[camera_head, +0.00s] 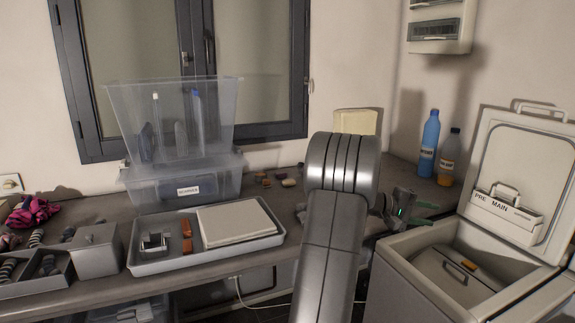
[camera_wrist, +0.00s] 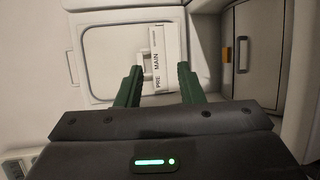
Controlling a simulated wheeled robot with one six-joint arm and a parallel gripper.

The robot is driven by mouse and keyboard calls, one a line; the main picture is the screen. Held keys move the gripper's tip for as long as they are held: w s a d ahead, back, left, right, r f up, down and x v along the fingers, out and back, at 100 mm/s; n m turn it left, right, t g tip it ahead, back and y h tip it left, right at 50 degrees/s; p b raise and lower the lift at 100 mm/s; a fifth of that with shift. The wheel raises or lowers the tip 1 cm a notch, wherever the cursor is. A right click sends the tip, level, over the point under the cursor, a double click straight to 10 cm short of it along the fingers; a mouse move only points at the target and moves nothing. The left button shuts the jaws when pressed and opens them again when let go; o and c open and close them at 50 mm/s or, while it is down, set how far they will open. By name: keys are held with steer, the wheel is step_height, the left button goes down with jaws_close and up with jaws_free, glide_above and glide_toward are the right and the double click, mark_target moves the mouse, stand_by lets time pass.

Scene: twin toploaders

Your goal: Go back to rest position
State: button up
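My gripper (camera_head: 430,213) is in the air in front of the open toploader, its green fingers pointing right towards the lid. In the wrist view my gripper (camera_wrist: 159,70) has its fingers apart with nothing held between them. The toploader's raised lid (camera_head: 533,152) carries a dispenser (camera_head: 503,214) marked PRE and MAIN. The dispenser (camera_wrist: 160,72) shows beyond my fingers in the wrist view, apart from them as far as I can tell. Inside the toploader a grey flap (camera_head: 440,272) with a handle and an orange catch shows. My arm hides part of the counter.
A grey counter (camera_head: 90,212) runs along the wall. It bears a tray (camera_head: 205,256) with a white board, stacked clear bins (camera_head: 215,185), a blue bottle (camera_head: 429,146) and an orange-filled bottle (camera_head: 448,160). The bottles stand behind my gripper. The toploader's rim (camera_head: 400,248) lies below it.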

steer(key=shift+s+a+f+h+b, duration=0.1)
steer(key=shift+a+f+h+b, duration=0.15)
steer(key=shift+f, duration=0.35)
steer(key=shift+s+a+f+b, duration=0.15)
steer(key=shift+f+b, duration=0.2)
steer(key=shift+f, duration=0.2)
steer(key=shift+a+f+h+b, duration=0.2)
steer(key=shift+f+b, duration=0.1)
steer(key=shift+f, duration=0.3)
